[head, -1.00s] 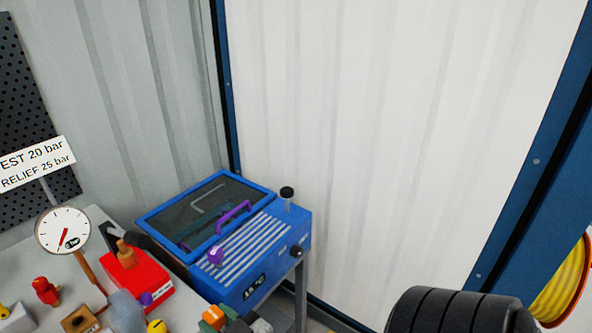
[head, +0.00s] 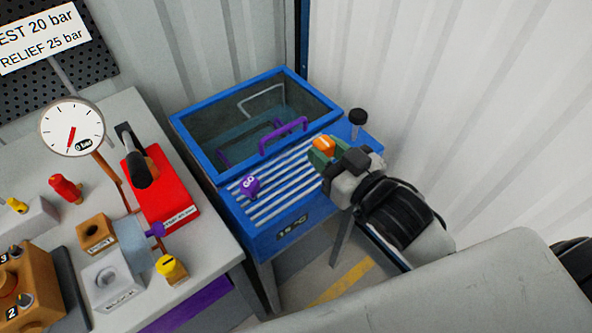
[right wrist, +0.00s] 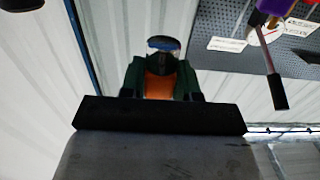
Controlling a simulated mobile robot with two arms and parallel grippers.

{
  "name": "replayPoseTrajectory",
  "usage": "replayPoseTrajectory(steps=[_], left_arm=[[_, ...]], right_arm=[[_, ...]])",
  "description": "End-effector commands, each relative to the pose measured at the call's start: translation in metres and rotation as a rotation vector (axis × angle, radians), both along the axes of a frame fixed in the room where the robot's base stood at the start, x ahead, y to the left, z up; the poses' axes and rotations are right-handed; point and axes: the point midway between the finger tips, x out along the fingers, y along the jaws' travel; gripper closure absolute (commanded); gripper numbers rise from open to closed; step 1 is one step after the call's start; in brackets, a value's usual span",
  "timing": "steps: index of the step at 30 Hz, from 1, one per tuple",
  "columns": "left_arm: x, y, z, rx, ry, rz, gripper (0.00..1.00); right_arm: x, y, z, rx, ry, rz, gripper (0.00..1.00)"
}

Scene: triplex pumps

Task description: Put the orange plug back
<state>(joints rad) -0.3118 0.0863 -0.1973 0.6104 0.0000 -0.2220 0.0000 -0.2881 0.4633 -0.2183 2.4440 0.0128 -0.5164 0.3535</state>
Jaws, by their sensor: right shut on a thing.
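The orange plug (head: 323,143) is between the green fingers of my right gripper (head: 321,156), which is shut on it. In the head view they appear over the right part of the blue bath's striped top; the height above it is unclear. In the right wrist view the orange plug (right wrist: 160,86) shows between the green fingers, with a dark, blue-topped part beyond it. My left gripper is not in view.
The blue bath (head: 283,232) has a glass lid with a purple handle (head: 283,137), a purple knob (head: 250,186) and a black knob (head: 357,117). On the bench (head: 222,240) stand a gauge (head: 72,127), a red pump box (head: 160,190) and a yellow knob (head: 170,268).

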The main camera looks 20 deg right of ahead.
Motion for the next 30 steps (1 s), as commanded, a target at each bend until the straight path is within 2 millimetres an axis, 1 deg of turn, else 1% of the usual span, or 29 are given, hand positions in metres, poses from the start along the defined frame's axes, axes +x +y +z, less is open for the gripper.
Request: replayPoseTrajectory(steps=[1,4,7,10,14,18,21,23,30], left_arm=[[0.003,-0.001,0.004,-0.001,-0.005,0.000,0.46],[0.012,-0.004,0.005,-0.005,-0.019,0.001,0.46],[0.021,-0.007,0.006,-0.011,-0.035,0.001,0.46],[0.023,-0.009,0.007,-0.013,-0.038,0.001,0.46],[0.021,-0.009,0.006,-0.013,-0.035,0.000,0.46],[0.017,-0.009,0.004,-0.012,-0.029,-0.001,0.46],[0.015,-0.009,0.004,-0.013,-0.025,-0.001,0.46],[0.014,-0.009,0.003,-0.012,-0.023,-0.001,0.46],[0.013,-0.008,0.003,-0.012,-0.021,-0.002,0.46]], right_arm=[[0.011,0.007,-0.005,0.004,0.000,-0.003,0.97],[0.028,0.019,-0.018,0.002,0.000,-0.002,0.97],[0.041,0.030,-0.028,0.002,0.001,-0.002,0.97],[0.050,0.036,-0.035,0.000,0.000,-0.002,0.97],[0.053,0.039,-0.043,0.000,0.002,-0.002,0.97],[0.053,0.039,-0.065,-0.001,0.005,-0.002,0.97],[0.053,0.038,-0.076,0.000,0.003,-0.001,0.97],[0.052,0.038,-0.078,-0.001,0.002,-0.001,0.97],[0.052,0.038,-0.078,0.000,0.000,-0.001,0.97]])
